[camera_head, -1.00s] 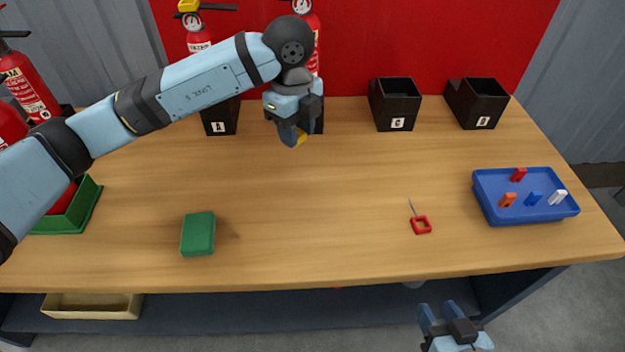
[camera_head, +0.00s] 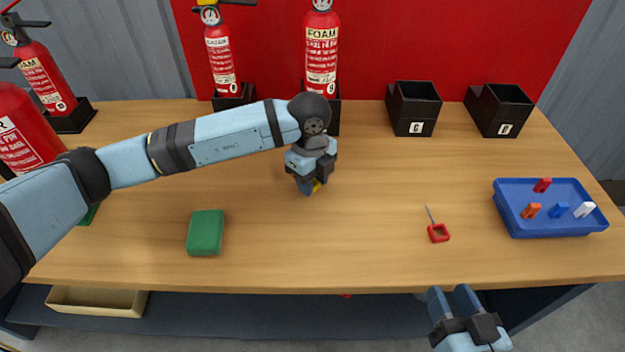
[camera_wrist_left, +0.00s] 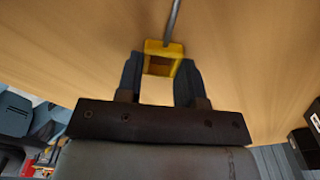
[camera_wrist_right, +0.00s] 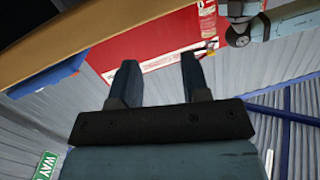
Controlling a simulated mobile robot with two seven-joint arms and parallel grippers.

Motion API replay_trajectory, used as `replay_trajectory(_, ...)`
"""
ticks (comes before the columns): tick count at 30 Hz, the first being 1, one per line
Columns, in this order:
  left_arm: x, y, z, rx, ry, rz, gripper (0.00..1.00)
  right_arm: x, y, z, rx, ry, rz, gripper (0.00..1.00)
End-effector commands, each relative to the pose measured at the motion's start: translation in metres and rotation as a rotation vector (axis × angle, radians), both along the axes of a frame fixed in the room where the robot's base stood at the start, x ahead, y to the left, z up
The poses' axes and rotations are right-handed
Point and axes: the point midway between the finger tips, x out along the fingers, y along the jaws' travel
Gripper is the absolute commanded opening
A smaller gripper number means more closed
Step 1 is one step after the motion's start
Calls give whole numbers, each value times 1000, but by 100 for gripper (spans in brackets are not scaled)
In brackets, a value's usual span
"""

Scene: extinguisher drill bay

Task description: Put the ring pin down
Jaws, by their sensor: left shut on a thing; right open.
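A yellow ring pin (camera_wrist_left: 163,48) with a thin grey shaft is between the fingers of my left gripper (camera_wrist_left: 160,75), which is shut on its square ring. In the head view a bit of its yellow (camera_head: 317,186) shows below my left gripper (camera_head: 311,188), over the middle of the table (camera_head: 350,235). A second ring pin, red (camera_head: 438,232), lies on the table to the right, its thin shaft pointing away. My right gripper (camera_head: 455,298) is open and empty, off the table's front edge. It also shows open in the right wrist view (camera_wrist_right: 155,75).
A blue tray (camera_head: 515,222) with several small coloured pieces sits at the right. A green block (camera_head: 205,232) lies at the left. Black holders C (camera_head: 413,105) and D (camera_head: 500,108) look empty; extinguishers (camera_head: 321,50) stand along the back. The front middle is clear.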

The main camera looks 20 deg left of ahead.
Motion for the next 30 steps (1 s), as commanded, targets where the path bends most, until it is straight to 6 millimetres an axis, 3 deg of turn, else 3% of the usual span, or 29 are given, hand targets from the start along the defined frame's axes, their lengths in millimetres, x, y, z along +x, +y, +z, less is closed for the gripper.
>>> replay_trajectory(7,0,0,-3,0,0,0,6,1,-1,-2,-5,0,-1,43)
replay_trajectory(8,0,0,-3,0,0,0,37,1,-1,-2,-4,-1,0,43)
replay_trajectory(11,0,0,-2,0,-1,0,60,0,-1,-3,-5,2,0,43)
replay_trajectory(22,0,0,5,-1,-2,0,60,-4,-2,-7,-12,25,-1,43)
replay_trajectory(30,2,2,57,-1,-4,-1,60,-5,-9,-22,-70,102,-12,43)
